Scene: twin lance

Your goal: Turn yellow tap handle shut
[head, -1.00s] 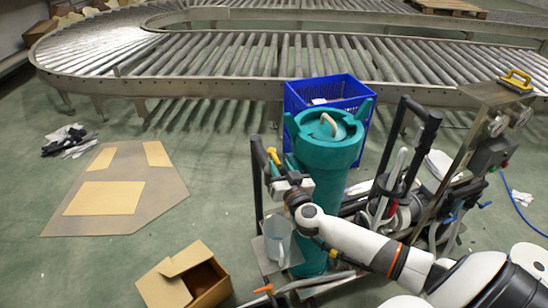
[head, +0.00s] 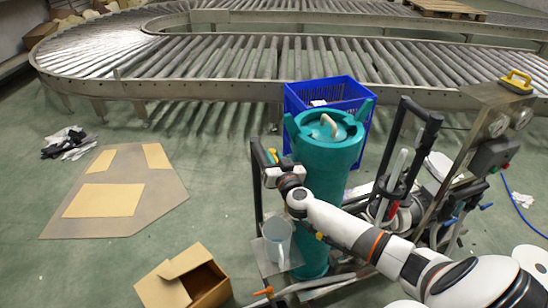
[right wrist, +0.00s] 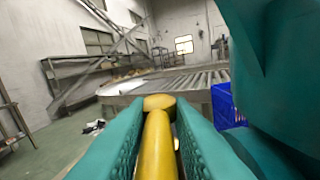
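The yellow tap handle (head: 271,156) shows small at the left side of the tall teal canister (head: 330,165), beside a dark upright bar. In the right wrist view the yellow handle (right wrist: 158,140) lies lengthwise between the two teal fingers, its rounded end near their tips. My right gripper (right wrist: 160,105) is closed closely around it, with a finger on each side. In the head view the gripper, at the end of my white right arm, mostly hides the tap's body. My left gripper is not in view.
A blue crate (head: 355,95) stands behind the canister. A clear jug (head: 278,240) stands below the gripper on the cart. Black-handled cart parts (head: 405,150) are to the right. An open cardboard box (head: 185,280) lies front left. The roller conveyor (head: 240,65) spans the back.

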